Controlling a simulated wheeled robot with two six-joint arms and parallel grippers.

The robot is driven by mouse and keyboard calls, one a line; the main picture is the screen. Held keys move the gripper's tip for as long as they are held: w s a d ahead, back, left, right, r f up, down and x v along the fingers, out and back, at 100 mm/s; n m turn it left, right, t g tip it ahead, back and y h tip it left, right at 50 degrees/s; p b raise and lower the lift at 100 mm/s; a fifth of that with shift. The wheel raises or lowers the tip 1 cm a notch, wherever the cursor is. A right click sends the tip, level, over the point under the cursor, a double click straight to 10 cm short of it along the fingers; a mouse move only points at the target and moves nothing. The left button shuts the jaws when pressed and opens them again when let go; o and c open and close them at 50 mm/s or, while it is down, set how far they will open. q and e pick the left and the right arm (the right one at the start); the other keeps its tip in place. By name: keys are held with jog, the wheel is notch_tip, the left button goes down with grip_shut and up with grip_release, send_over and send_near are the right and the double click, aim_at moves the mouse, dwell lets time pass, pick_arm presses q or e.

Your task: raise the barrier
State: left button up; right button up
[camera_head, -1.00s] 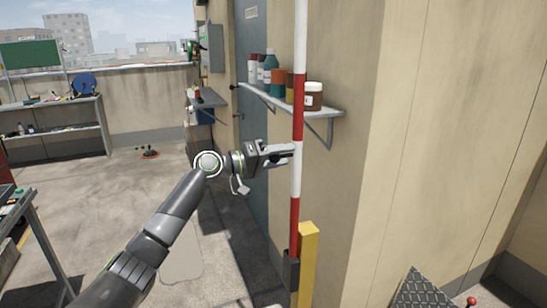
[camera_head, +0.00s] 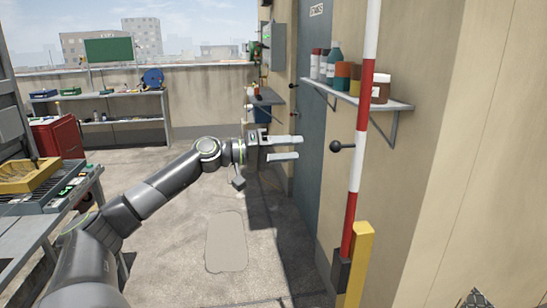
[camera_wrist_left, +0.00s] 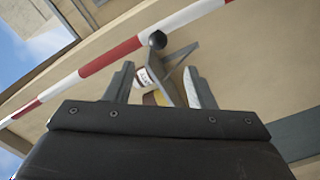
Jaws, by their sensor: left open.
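The barrier is a red and white striped pole (camera_head: 360,150) that stands nearly upright, its lower end at a yellow post (camera_head: 357,265). A black ball knob (camera_head: 337,147) sticks out from the pole to the left. My left gripper (camera_head: 300,148) is open and empty, just left of the knob and apart from it. In the left wrist view the pole (camera_wrist_left: 110,58) crosses diagonally beyond the open fingers (camera_wrist_left: 160,85), and the knob (camera_wrist_left: 157,40) shows above and between them. My right gripper is in neither view now.
A wall shelf (camera_head: 350,98) with several bottles and jars is behind the pole. A grey door (camera_head: 309,150) is beyond my left gripper. A workbench with a yellow tray (camera_head: 30,177) stands at the left. The concrete floor in the middle is mostly clear.

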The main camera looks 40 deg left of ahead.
pick_arm(q)
jog(key=shift+b+v, duration=0.85)
jog(key=shift+v, duration=0.95)
